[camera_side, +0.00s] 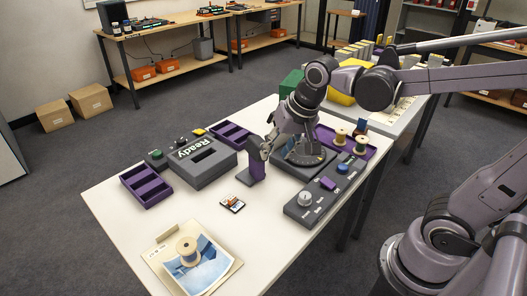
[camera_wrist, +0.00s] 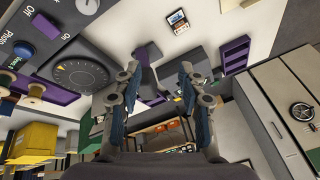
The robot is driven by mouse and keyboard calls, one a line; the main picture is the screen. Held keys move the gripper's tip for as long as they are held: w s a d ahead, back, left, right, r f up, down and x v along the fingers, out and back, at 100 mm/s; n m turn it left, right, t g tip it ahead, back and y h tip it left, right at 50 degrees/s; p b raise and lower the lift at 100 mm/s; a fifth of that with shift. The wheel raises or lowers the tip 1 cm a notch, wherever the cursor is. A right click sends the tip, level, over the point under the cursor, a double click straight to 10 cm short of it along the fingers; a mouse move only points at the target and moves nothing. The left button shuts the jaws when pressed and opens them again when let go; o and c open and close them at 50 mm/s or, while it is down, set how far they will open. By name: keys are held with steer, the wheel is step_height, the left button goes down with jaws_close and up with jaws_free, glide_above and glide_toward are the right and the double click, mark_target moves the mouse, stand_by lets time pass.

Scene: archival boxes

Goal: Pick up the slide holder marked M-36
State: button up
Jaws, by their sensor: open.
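A small slide holder (camera_side: 232,204) with a dark and orange picture and a pale edge lies flat on the white table, in front of the grey "Ready" box. It also shows at the top of the wrist view (camera_wrist: 178,20). Its marking is too small to read, so I cannot tell whether it is M-36.
The "Ready" box (camera_side: 203,163) stands left, between purple trays (camera_side: 146,186). A round dark turntable (camera_side: 305,157) and a knobbed control panel (camera_side: 325,196) are right. A purple tray (camera_side: 372,152) holds wooden spools. A photo (camera_side: 195,268) with a spool lies in front.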

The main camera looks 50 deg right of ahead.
steer(key=w+a+f+m+g, duration=0.35)
steer(key=w+m, duration=0.25)
steer(key=w, duration=0.2)
steer(key=m+g, duration=0.1)
steer(key=m, duration=0.4)
glide_above(232, 198)
step_height(232, 198, down, 7)
step_height(232, 198, down, 10)
steer(key=shift+f, duration=0.1)
jaws_close()
